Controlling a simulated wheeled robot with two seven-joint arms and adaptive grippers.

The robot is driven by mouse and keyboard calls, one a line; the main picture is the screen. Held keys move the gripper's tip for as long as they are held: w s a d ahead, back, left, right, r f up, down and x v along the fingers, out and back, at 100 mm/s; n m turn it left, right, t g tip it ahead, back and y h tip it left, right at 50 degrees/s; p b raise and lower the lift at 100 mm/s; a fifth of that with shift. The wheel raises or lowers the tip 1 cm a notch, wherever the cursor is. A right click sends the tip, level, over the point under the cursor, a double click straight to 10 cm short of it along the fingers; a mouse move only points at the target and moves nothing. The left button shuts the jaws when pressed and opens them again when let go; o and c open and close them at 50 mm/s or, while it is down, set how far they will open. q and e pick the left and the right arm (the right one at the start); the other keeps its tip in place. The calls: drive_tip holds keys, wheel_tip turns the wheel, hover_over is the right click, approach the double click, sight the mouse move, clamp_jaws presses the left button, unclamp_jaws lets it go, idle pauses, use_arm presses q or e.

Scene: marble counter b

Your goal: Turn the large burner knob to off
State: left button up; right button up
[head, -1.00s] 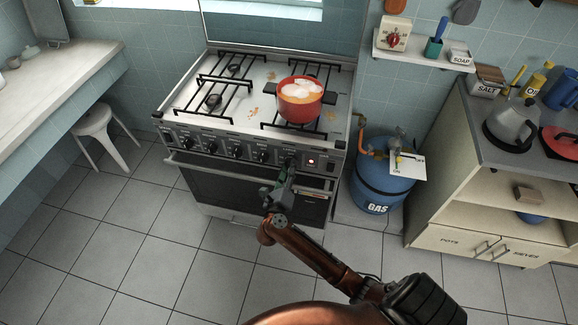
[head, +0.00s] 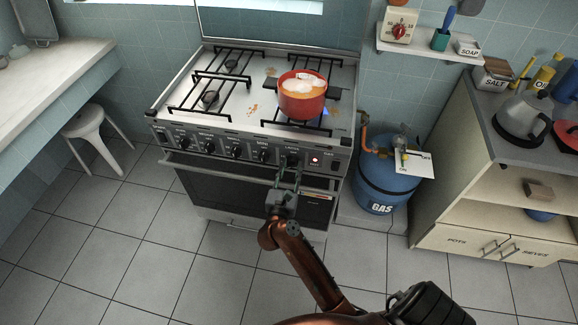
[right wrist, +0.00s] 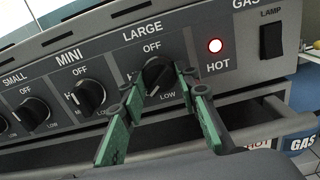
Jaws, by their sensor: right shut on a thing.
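The stove's large burner knob (right wrist: 157,73) is black and round, under the label LARGE, with OFF printed above it and LOW below right. My right gripper (right wrist: 160,84) has its green fingers on either side of this knob and is shut on it. The knob is partly covered by the fingers, and I cannot read its setting surely. In the head view the right gripper (head: 288,168) reaches the knob at the stove's front panel. A blue flame (head: 325,112) shows by the red pot (head: 301,100). My left gripper is not in view.
The MINI knob (right wrist: 88,97) is left of the large one. A lit red HOT lamp (right wrist: 214,46) and a lamp switch (right wrist: 273,40) are to the right. The oven handle bar (head: 195,167) runs below the knobs. A blue gas cylinder (head: 385,185) stands right of the stove.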

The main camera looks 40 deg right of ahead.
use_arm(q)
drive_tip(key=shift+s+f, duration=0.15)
use_arm(e)
drive_tip(key=shift+a+m, duration=0.1)
drive_tip(key=shift+m, duration=0.4)
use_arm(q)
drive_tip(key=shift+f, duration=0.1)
use_arm(e)
drive_tip(key=shift+f, duration=0.1)
use_arm(q)
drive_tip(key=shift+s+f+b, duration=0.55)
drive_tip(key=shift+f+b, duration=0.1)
drive_tip(key=shift+b, duration=0.25)
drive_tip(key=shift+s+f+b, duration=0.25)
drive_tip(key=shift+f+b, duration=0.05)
drive_tip(key=shift+b, duration=0.05)
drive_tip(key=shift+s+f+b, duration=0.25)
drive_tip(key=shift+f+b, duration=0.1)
drive_tip(key=shift+b, duration=0.05)
use_arm(e)
drive_tip(key=m, duration=0.5)
drive_tip(key=shift+f, duration=0.1)
drive_tip(key=shift+m, duration=0.3)
